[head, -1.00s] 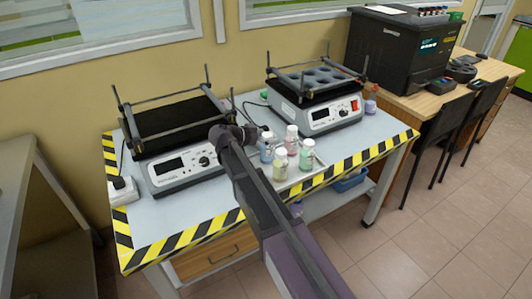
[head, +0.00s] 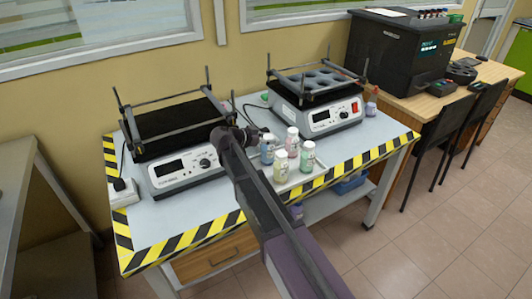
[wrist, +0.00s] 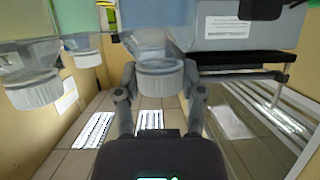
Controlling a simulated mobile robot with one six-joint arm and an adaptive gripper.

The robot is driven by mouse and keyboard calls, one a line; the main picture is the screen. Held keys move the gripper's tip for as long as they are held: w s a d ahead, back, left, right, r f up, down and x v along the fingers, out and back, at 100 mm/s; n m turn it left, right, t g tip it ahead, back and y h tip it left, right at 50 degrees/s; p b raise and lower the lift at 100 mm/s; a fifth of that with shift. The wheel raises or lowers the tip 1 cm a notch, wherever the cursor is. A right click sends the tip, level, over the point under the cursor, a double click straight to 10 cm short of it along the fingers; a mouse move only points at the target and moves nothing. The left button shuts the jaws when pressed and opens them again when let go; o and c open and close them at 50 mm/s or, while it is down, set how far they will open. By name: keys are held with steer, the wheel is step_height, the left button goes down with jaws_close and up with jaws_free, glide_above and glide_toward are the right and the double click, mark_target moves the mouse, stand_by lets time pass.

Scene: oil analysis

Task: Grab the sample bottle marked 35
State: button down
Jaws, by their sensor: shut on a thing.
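Several small sample bottles with white caps stand close together on a white tray (head: 305,179): a bluish one (head: 267,155), a pinkish-white one (head: 292,143), a yellow-green one (head: 281,171) and a green one (head: 307,158). My gripper (head: 264,138) reaches in from the left at the bluish bottle. In the wrist view, which looks upside down, my gripper (wrist: 159,92) is shut on a clear bluish bottle (wrist: 150,45) near its white cap. Two neighbouring caps show at left. No number can be read on any bottle.
A shaker with an empty black platform (head: 180,125) stands left of the bottles. A second shaker (head: 322,115) with a round-holed rack stands behind right. Yellow-black tape (head: 195,232) edges the table.

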steer(key=shift+r, duration=0.1)
stand_by(0.3)
step_height(320, 180, up, 10)
steer(key=p, duration=1)
stand_by(0.7)
